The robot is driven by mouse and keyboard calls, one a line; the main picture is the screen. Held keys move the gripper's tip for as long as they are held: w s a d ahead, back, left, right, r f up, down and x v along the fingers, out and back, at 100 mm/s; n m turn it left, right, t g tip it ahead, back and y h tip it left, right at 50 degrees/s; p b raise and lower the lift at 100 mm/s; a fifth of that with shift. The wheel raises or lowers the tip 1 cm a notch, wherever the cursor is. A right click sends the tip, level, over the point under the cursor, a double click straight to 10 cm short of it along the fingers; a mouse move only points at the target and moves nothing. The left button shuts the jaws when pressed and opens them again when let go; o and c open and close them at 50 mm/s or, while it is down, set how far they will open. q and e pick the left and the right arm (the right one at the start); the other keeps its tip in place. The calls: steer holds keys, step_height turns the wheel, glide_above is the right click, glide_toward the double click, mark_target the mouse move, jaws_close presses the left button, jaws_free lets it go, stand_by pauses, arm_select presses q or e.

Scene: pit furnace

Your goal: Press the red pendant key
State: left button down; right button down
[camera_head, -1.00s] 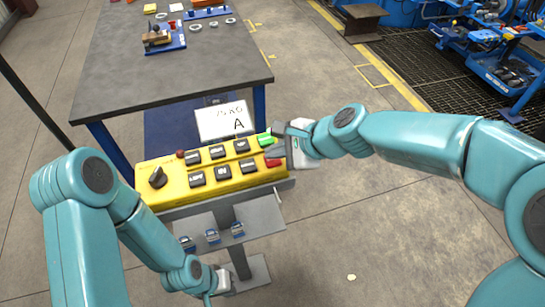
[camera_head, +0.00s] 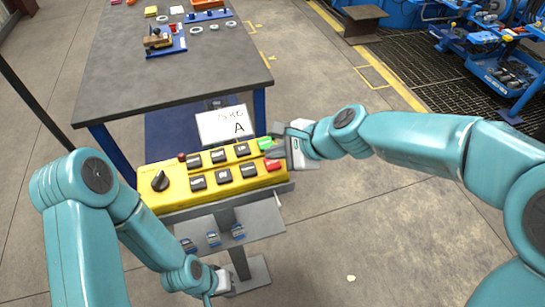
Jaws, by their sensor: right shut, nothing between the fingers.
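The yellow pendant (camera_head: 212,187) lies on a grey stand in the middle of the view. Its red key (camera_head: 273,166) is at the right end, just below the green key (camera_head: 265,143). Several black keys and a black rotary knob (camera_head: 160,181) fill the rest of its face, with a small round red button (camera_head: 182,157) at the upper left. My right gripper (camera_head: 278,148) is shut and empty, with its fingertips over the right end between the green and red keys. I cannot tell whether it touches either. My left gripper (camera_head: 222,284) is low in front of the stand; its fingers are barely visible.
A grey shelf (camera_head: 262,222) with small blue-grey items sits below the pendant.

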mark_target(276, 164)
steer(key=shift+r, duration=0.1)
step_height(276, 164, up, 5)
steer(key=p, duration=0.5)
stand_by(0.4)
